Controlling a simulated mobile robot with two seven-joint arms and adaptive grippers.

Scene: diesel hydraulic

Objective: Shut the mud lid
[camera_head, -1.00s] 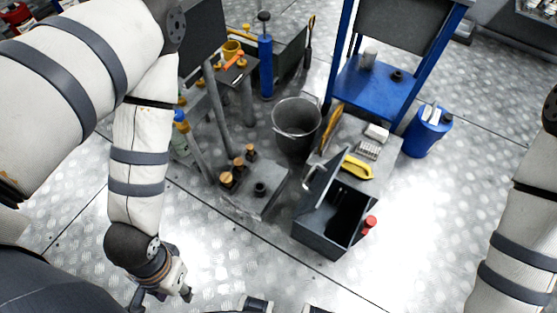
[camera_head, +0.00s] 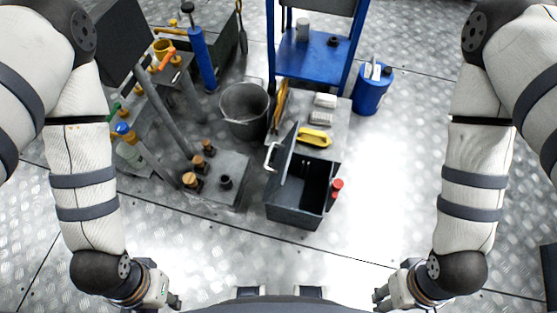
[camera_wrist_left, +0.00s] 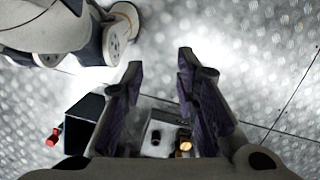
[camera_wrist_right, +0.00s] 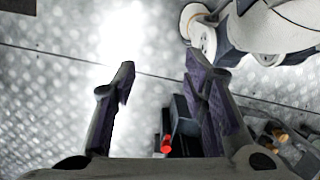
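The mud box (camera_head: 296,209) is a dark grey open-topped box on the floor ahead of me. Its lid (camera_head: 285,157) stands up, hinged open along the left side, with a light handle (camera_head: 270,156) on its outer face. The box's inside is dark. A red part (camera_head: 336,187) sits at its right side and also shows in the right wrist view (camera_wrist_right: 166,144). My left gripper (camera_head: 176,301) is open and empty, low at the left and nearer to me than the box. My right gripper (camera_head: 379,299) is open and empty, low at the right. Neither touches the box.
A grey bench (camera_head: 330,140) with a yellow tool (camera_head: 314,137) stands behind the box. A bucket (camera_head: 244,111) and a grey plate with brass-topped fittings (camera_head: 228,166) are to the left. A blue cart (camera_head: 318,67) and blue canister (camera_head: 371,92) stand behind. The floor at right is clear.

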